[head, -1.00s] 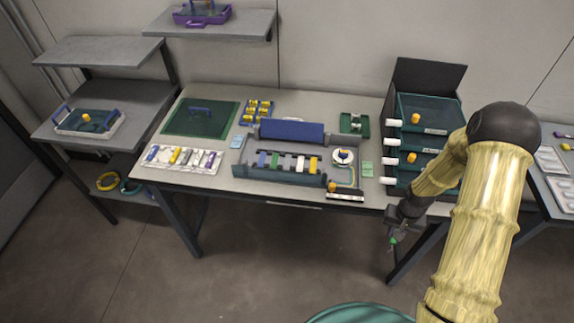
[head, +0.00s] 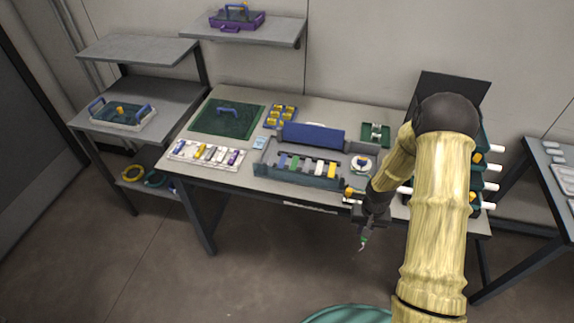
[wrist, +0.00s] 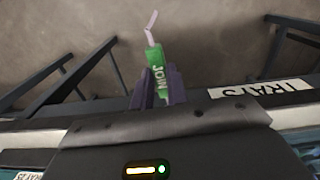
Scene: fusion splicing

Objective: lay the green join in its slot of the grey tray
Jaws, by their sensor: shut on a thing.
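My gripper (head: 366,230) is shut on the green join (head: 364,240) and holds it in front of the table's front edge. In the wrist view the join (wrist: 154,62) reads "JOIN" and stands between the dark fingers of my gripper (wrist: 156,90), with a thin pale bent strand at its far end. The join's own slot cannot be made out.
A pale rack of coloured blocks (head: 177,151) and a green mat (head: 205,118) lie at the table's left. A drawer stack with white handles (head: 490,187) stands at the right, partly behind my arm. A label (wrist: 262,90) shows on the table edge.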

